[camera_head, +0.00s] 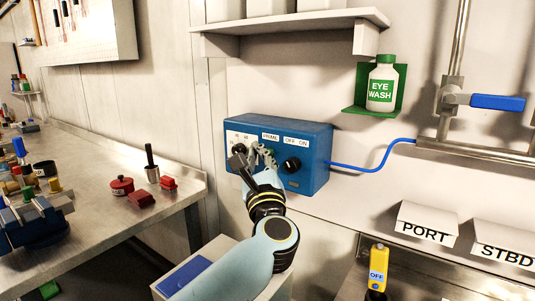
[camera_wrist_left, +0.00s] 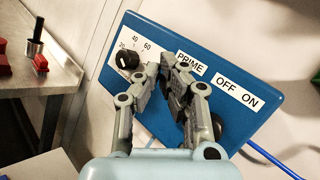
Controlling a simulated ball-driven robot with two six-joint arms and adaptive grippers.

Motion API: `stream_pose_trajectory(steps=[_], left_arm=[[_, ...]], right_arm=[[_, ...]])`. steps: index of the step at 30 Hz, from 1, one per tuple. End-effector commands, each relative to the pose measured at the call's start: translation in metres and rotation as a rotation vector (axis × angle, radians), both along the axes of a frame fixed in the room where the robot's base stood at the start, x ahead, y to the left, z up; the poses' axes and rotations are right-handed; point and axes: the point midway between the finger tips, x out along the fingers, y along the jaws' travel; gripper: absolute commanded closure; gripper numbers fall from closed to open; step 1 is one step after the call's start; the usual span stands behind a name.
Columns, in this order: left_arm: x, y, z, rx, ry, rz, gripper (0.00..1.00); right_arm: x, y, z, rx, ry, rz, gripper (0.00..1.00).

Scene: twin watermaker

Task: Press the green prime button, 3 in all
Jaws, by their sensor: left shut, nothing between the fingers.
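A blue control box (camera_head: 317,172) is fixed to the wall and carries a PRIME label (camera_head: 270,137) in the middle; the box (camera_wrist_left: 255,88) and the PRIME label (camera_wrist_left: 190,62) also show in the left wrist view. No green button shows; the area below the label is hidden behind my left gripper (camera_head: 265,152). In the left wrist view my left gripper (camera_wrist_left: 168,63) is shut and empty, its fingertips at the box face just left of and below the label. I cannot tell whether they touch it. My right gripper is not in view.
A black dial (camera_wrist_left: 128,60) sits left of the gripper and an OFF/ON knob (camera_head: 291,165) right of it. A blue hose (camera_head: 375,166) leaves the box's right side. A shelf (camera_head: 290,20) and eye wash bottle (camera_head: 382,83) are above. A metal bench (camera_head: 115,225) stands left.

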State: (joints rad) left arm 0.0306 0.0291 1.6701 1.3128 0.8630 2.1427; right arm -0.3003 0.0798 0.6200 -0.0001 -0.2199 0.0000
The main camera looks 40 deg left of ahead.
Motion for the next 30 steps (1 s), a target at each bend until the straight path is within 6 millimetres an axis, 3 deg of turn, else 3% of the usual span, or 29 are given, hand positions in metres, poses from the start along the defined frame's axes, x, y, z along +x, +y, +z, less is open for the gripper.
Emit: stream_pose_trajectory(steps=[30], left_arm=[[0.01, 0.001, 0.0, 0.0, 0.0, 0.0, 1.0]], right_arm=[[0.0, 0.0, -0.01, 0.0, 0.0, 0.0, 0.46]])
